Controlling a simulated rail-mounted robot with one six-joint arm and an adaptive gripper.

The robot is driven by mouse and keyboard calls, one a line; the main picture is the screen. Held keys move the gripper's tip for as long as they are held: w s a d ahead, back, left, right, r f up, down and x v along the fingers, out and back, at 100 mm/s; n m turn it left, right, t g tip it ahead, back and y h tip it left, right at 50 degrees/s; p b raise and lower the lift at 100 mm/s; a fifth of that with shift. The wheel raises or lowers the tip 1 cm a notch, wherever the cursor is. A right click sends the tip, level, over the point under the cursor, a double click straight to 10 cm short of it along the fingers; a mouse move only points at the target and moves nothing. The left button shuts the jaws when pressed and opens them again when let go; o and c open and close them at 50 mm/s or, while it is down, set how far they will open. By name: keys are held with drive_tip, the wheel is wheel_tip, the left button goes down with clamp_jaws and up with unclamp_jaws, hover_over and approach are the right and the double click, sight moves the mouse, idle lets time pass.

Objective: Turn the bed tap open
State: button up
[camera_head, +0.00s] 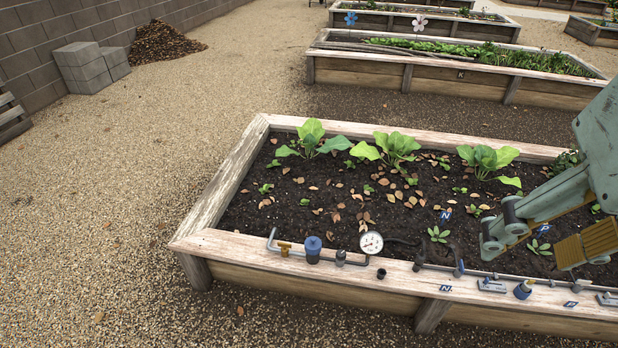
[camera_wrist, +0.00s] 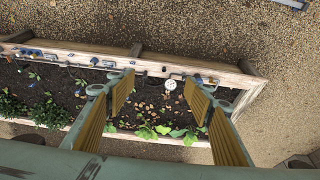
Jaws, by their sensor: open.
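A grey pipe with fittings runs along the near wooden rim of the closest raised bed in the head view. From left to right it has a brass piece (camera_head: 284,249), a blue-capped fitting (camera_head: 313,247), a round white gauge (camera_head: 371,242) and small upright blue-tipped fittings (camera_head: 459,268). Which fitting is the bed tap I cannot tell for sure. My gripper (camera_head: 540,245) is open and empty above the bed's right part, apart from the pipe. In the wrist view its yellow-padded fingers (camera_wrist: 160,102) are spread wide, with the gauge (camera_wrist: 170,85) seen between them from above.
The bed (camera_head: 215,190) holds dark soil, leafy plants (camera_head: 395,148) and scattered dry leaves. Blue letter tags (camera_head: 445,288) sit on its near rim. More raised beds (camera_head: 455,75) stand behind. Gravel on the left is clear up to grey blocks (camera_head: 90,68) by the wall.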

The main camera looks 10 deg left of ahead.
drive_tip(key=w+a+g+p, duration=0.1)
drive_tip(key=w+a, duration=0.3)
drive_tip(key=w, duration=0.7)
drive_tip(key=w+a+p, duration=0.1)
drive_tip(key=w+a, duration=0.2)
drive_tip(key=w, duration=0.7)
drive_tip(key=w+a+f+g+p, duration=0.1)
drive_tip(key=w+a+f+p, duration=0.1)
drive_tip(key=w+a+f, duration=0.9)
drive_tip(key=w+a+f+p, duration=0.1)
drive_tip(key=w+a+f, duration=0.75)
drive_tip(key=w, duration=0.35)
drive_tip(key=g+p, duration=0.2)
drive_tip(key=p, duration=0.2)
hover_over(284, 243)
wheel_tip(284, 243, down, 38)
drive_tip(key=shift+r, duration=0.15)
drive_tip(key=shift+d+b, duration=0.1)
drive_tip(key=shift+b, duration=0.2)
drive_tip(key=shift+f+b, duration=0.75)
drive_tip(key=shift+f, duration=6.1)
